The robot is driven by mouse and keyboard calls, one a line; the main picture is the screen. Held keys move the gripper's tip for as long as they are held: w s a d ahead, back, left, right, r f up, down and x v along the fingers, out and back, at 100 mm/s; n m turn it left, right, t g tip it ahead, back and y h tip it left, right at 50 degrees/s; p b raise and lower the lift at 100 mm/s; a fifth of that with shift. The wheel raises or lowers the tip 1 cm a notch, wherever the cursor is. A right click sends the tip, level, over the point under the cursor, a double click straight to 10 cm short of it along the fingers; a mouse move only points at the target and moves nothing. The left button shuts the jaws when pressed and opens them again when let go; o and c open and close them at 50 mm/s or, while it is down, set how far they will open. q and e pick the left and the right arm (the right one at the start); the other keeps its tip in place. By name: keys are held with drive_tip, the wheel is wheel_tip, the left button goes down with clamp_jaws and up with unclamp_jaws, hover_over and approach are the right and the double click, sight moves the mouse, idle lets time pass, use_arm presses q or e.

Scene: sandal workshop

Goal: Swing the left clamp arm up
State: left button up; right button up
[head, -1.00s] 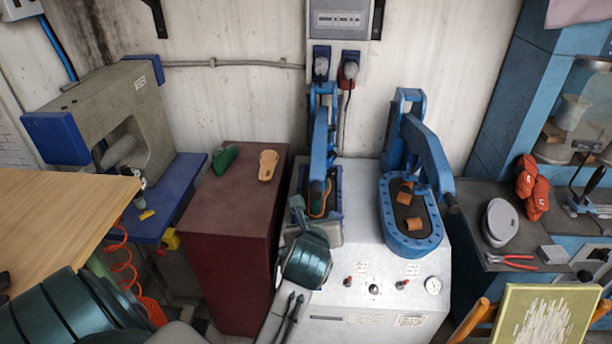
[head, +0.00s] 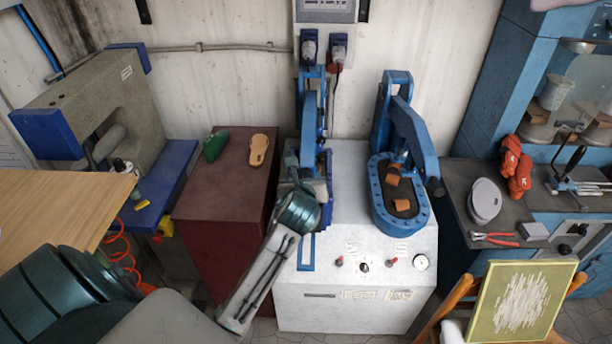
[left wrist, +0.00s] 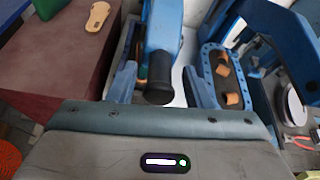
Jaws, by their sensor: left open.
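The left clamp arm (head: 309,118) is a blue bar on the left station of the white press, swung down toward the front. In the left wrist view the blue arm (left wrist: 164,28) ends in a black round handle (left wrist: 159,82). My left gripper (head: 308,176) is over the front of this station. In the left wrist view its two blue-grey fingers (left wrist: 160,88) are open, one on each side of the handle, with gaps showing. My wrist hides the left station's pad in the head view. My right gripper is not in view.
The right clamp station (head: 427,215) holds orange-brown pieces beside the left one. A dark red cabinet (head: 222,185) with a green shoe form (head: 215,147) and a tan sole (head: 259,149) stands left. A framed panel (head: 520,303) stands front right.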

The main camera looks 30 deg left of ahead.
use_arm(q)
clamp_jaws()
drive_tip(key=shift+w, duration=0.1)
drive_tip(key=shift+a, duration=0.1)
